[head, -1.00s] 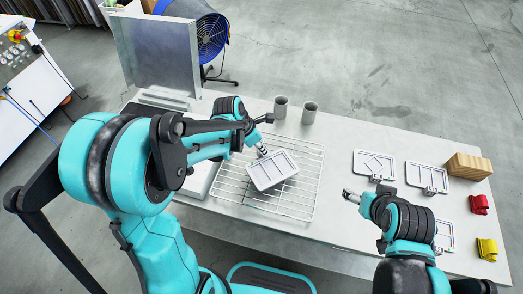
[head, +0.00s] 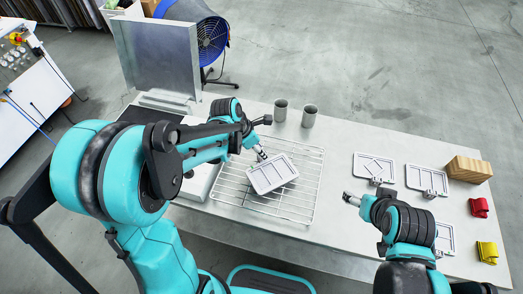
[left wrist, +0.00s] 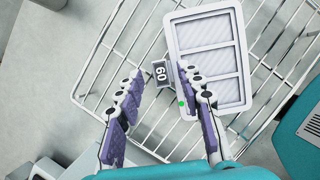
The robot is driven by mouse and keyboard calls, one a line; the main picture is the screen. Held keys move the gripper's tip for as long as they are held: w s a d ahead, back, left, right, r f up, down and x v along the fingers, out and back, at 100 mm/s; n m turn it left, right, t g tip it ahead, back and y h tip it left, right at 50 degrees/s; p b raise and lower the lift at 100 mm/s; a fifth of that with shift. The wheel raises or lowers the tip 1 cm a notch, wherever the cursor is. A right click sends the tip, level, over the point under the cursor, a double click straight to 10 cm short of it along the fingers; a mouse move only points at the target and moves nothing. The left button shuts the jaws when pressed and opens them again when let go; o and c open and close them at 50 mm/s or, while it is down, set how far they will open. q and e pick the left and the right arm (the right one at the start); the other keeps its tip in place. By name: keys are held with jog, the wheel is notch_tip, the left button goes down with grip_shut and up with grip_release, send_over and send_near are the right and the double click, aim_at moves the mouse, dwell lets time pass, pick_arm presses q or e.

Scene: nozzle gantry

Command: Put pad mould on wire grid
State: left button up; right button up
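A pad mould (head: 272,174), a pale rectangular tray with three ribbed compartments, is over the wire grid (head: 225,192) and turned at an angle to its bars. In the left wrist view the mould (left wrist: 212,62) has a small dark tab numbered 60 on one edge. My left gripper (left wrist: 160,78) is open, its two fingers on either side of this tab with a gap showing. It also shows in the head view (head: 261,154) at the mould's upper left edge. The mould appears to lie on the grid; any small gap is unclear. My right gripper (head: 348,198) is over the table, away from the mould; its fingers are too small to judge.
More moulds (head: 374,167) (head: 427,180) lie on the right of the table, one partly hidden by my right arm. A wooden block (head: 468,169), a red piece (head: 479,207) and a yellow piece (head: 487,252) are beyond. Two metal cups (head: 280,110) (head: 309,116) stand behind the grid.

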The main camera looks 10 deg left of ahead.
pick_arm(q)
jog(key=p+v, duration=0.3)
jog(key=v, duration=0.7)
jog(key=s+r+m+t+y, duration=0.3)
jog(key=s+m, duration=1)
jog(key=m, duration=1.3)
jog(key=shift+a+r+m+t, duration=0.3)
jog(key=shift+a+r+t, duration=0.2)
jog(key=shift+r+t, duration=0.15)
jog(key=shift+s, duration=0.1)
